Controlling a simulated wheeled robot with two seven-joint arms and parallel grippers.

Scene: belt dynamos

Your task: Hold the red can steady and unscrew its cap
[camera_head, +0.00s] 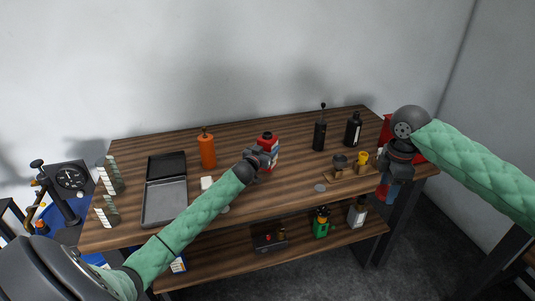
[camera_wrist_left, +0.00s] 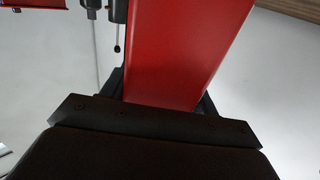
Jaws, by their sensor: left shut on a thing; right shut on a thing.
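The red can (camera_head: 268,140) stands near the middle of the wooden table, with a pale and blue label on its side and a small dark cap on top. My left gripper (camera_head: 260,157) is shut on its body from the front left. In the left wrist view the can's smooth red side (camera_wrist_left: 180,50) fills the space between the fingers; its cap is not visible there. My right gripper (camera_head: 394,172) is at the table's right edge, away from the can, pointing down and shut on a small blue and red thing (camera_head: 391,192), mostly hidden.
An orange bottle (camera_head: 207,151) and an open grey tray (camera_head: 165,201) stand left of the can. Two black bottles (camera_head: 319,134) (camera_head: 353,130) stand behind right. A wooden holder (camera_head: 345,175) with small parts lies near the right arm. A red object (camera_head: 386,130) is partly hidden behind that arm.

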